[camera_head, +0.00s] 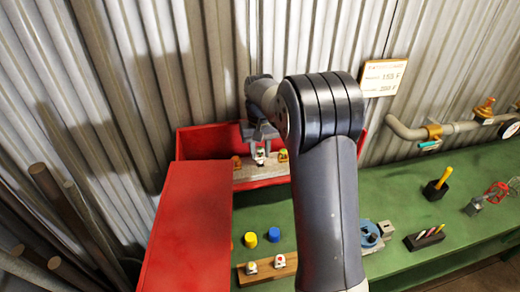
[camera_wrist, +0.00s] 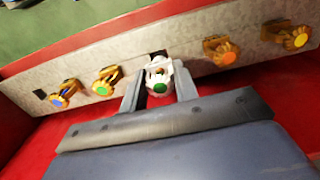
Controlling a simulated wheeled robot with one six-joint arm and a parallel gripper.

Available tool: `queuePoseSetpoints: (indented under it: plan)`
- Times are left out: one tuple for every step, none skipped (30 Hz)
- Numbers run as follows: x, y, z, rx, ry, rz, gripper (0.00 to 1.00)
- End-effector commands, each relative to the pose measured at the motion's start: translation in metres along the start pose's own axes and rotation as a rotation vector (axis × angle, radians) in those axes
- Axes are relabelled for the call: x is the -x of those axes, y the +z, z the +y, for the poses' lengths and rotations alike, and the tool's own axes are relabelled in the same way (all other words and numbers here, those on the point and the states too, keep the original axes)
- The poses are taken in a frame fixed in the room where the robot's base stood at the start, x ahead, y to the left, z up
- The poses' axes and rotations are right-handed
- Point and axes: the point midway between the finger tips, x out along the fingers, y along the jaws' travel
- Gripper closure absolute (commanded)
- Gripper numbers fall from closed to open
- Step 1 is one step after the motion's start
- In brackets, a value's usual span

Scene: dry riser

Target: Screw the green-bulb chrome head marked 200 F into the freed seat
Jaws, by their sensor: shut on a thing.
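The chrome head with a green bulb (camera_wrist: 160,76) is between the fingers of my gripper (camera_wrist: 158,88), with its green end facing the wrist camera. In the head view my gripper (camera_head: 260,134) reaches down into the red box, and the pale head (camera_head: 260,157) shows below the fingers. The fingers are shut on the head. It is at a pale rack strip (camera_wrist: 190,45), in front of a dark hole (camera_wrist: 154,55); I cannot tell whether it is seated or just clear. The 200 F marking cannot be read on it.
Brass heads with blue (camera_wrist: 62,93), green (camera_wrist: 104,82) and orange (camera_wrist: 224,52) bulbs flank it closely on the strip. The red box (camera_head: 190,141) has a red lid panel (camera_head: 188,225). A wooden block (camera_head: 267,272) holds two chrome heads. A pipe (camera_head: 405,130) runs right.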

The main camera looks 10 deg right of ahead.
Motion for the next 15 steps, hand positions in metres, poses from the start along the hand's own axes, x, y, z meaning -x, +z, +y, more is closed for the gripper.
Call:
queuePoseSetpoints:
  plan:
    - [-0.002,0.0,0.0,0.0,0.0,0.0,0.99]
    - [-0.003,0.0,0.0,0.0,0.0,0.0,0.99]
    - [-0.004,0.0,0.0,0.0,0.0,0.0,0.99]
    - [-0.004,0.0,0.0,0.0,0.0,0.0,0.99]
    - [-0.005,0.0,0.0,0.0,0.0,0.0,0.99]
    - [-0.006,0.0,0.0,0.0,0.0,0.0,0.99]
    - [-0.007,0.0,0.0,0.0,0.0,0.0,0.99]
    - [-0.008,0.0,0.0,0.0,0.0,0.0,0.99]
    - [-0.009,0.0,0.0,0.0,0.0,0.0,0.99]
    - [-0.009,0.0,0.0,0.0,0.0,0.0,0.99]
    - [-0.01,0.0,0.0,0.0,0.0,0.0,0.99]
    - [-0.011,0.0,0.0,0.0,0.0,0.0,0.99]
    - [-0.012,0.0,0.0,0.0,0.0,0.0,0.99]
    - [-0.013,0.0,0.0,0.0,0.0,0.0,0.99]
    - [-0.014,0.0,0.0,0.0,0.0,0.0,0.99]
